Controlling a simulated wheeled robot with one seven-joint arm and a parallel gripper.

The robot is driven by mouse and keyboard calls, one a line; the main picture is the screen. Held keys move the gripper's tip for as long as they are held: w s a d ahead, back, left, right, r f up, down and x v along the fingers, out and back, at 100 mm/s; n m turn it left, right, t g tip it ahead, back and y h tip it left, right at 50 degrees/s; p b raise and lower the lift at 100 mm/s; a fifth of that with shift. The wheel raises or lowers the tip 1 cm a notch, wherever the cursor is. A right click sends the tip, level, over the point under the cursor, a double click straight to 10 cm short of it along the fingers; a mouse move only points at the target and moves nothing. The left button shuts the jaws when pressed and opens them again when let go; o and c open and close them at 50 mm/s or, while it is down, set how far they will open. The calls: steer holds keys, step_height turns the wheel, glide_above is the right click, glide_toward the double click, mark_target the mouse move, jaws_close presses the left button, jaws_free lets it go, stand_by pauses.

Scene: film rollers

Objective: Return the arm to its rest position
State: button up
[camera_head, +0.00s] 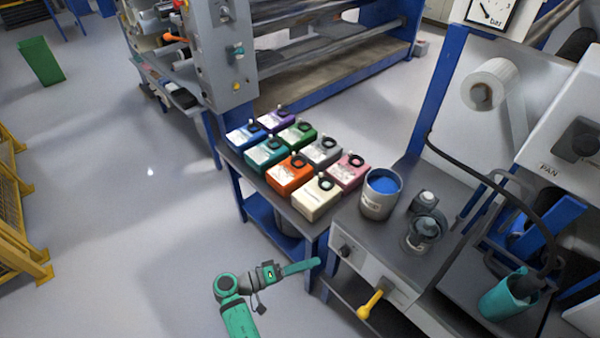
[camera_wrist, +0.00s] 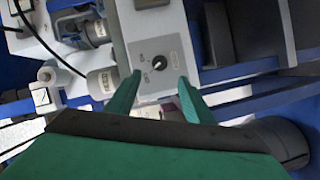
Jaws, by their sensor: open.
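My arm is green and shows at the bottom of the head view. My gripper (camera_head: 302,267) points to the right, toward the front of the grey bench. In the wrist view my gripper (camera_wrist: 160,84) shows two green fingers spread apart with nothing between them. Beyond the fingers is a grey panel with a black knob (camera_wrist: 159,62). I cannot tell from the head view how far the fingertips are from the bench front.
Several coloured containers (camera_head: 290,174) stand on a table beside the grey bench (camera_head: 340,228). A tin of blue paint (camera_head: 378,204) stands on the bench. A yellow handle (camera_head: 370,303) sticks out of the bench front. Open floor (camera_head: 130,230) lies left of my arm.

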steer(key=s+f+n+t+y, duration=0.25)
steer(key=s+f+y, duration=0.25)
steer(key=s+f, duration=0.5)
steer(key=s+a+f+n+t+y, duration=0.1)
steer(key=s+a+f+y, duration=0.15)
steer(key=s, duration=0.25)
steer(key=s+a+f+n+y, duration=0.1)
steer(key=s+f+y, duration=0.2)
steer(key=s+y, duration=0.1)
steer(key=s+a+r+m+t+y, duration=0.1)
steer(key=s+a+r+t+y, duration=0.25)
steer(key=s+r, duration=0.65)
steer(key=s+r+m+t, duration=0.1)
steer(key=r, duration=0.8)
steer(key=s+d+r+m+t, duration=0.1)
steer(key=s+r+m+t, duration=0.1)
steer(key=r, duration=0.8)
steer(key=shift+s+d+t+y, duration=0.15)
steer(key=shift+s+t+y, duration=0.15)
